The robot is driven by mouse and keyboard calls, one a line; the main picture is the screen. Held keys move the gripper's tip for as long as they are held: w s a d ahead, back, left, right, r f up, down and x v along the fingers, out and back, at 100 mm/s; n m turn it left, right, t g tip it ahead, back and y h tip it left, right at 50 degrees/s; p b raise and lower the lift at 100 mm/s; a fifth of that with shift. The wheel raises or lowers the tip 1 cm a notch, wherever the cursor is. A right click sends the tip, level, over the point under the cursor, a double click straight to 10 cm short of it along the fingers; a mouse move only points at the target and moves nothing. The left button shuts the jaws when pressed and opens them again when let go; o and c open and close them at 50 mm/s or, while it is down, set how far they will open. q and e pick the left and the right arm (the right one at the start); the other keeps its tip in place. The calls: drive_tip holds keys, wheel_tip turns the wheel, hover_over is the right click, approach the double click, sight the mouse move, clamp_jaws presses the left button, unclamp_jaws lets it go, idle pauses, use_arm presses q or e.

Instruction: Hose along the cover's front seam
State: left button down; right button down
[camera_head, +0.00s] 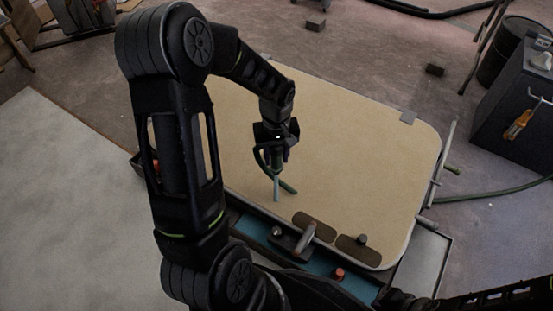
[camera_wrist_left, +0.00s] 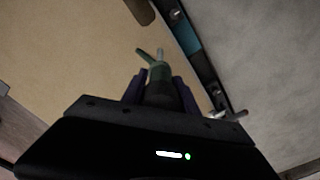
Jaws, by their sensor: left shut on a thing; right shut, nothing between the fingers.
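The large tan cover (camera_head: 350,140) has rounded corners and a pale rim; it also fills the left of the left wrist view (camera_wrist_left: 70,60). My left gripper (camera_head: 277,158) is shut on the green hose (camera_head: 288,187) above the cover, back from its front edge. A pale blue tip (camera_head: 276,188) points down from the jaws; I cannot tell if it touches the cover. In the left wrist view the hose (camera_wrist_left: 158,72) stands between the fingers. My right gripper (camera_head: 400,299) is shut and empty at the bottom edge, partly cut off.
Along the front edge runs a blue strip (camera_head: 257,231) with a handled fitting (camera_head: 305,238) and a red knob (camera_head: 338,274). Two brown pads (camera_head: 314,226) lie on the cover's front. A dark cabinet (camera_head: 510,100) stands at right. My left arm hides the cover's left side.

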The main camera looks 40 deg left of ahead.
use_arm(q)
wheel_tip(320, 180, down, 3)
drive_tip(key=b, duration=0.2)
drive_tip(key=shift+f+b, duration=0.1)
drive_tip(key=shift+b, duration=0.2)
idle(0.3)
drive_tip(key=shift+s, duration=0.1)
idle(0.9)
